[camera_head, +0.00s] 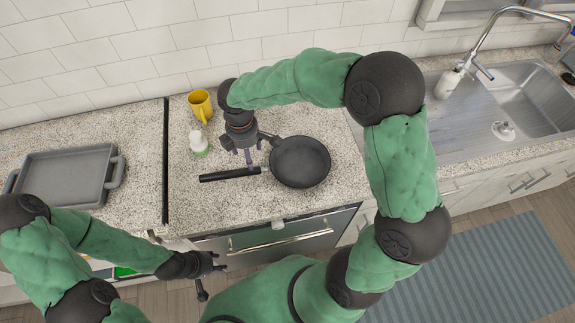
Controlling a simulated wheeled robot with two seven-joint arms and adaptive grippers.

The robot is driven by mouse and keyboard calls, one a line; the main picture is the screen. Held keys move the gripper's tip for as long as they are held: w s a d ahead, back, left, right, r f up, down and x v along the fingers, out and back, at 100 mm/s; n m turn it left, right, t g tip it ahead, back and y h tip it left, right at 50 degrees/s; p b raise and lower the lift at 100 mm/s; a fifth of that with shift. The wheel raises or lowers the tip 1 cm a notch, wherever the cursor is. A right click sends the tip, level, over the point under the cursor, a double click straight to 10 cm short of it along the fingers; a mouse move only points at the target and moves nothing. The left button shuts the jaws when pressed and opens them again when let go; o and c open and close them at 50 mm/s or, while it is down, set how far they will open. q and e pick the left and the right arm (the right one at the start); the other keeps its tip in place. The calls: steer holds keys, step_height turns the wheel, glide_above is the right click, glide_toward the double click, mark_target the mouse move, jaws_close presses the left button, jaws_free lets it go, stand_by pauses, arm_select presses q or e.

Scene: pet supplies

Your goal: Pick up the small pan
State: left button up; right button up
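The small pan (301,162) is round and dark and lies flat on the speckled counter (190,205).
A yellow mug (201,105) and a small white bottle (199,143) stand left of my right gripper. A grey tray (66,177) is at the left. The sink (530,105) and a soap dispenser (448,82) are at the right. The counter's front edge is fairly clear.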

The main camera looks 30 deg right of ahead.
mark_target(267, 169)
step_height(267, 169, down, 5)
steer(key=shift+r+b, duration=0.15)
steer(key=shift+b, duration=0.2)
step_height(267, 169, down, 5)
steer(key=shift+d+f+b, duration=0.1)
steer(key=shift+b, duration=0.55)
jaws_close()
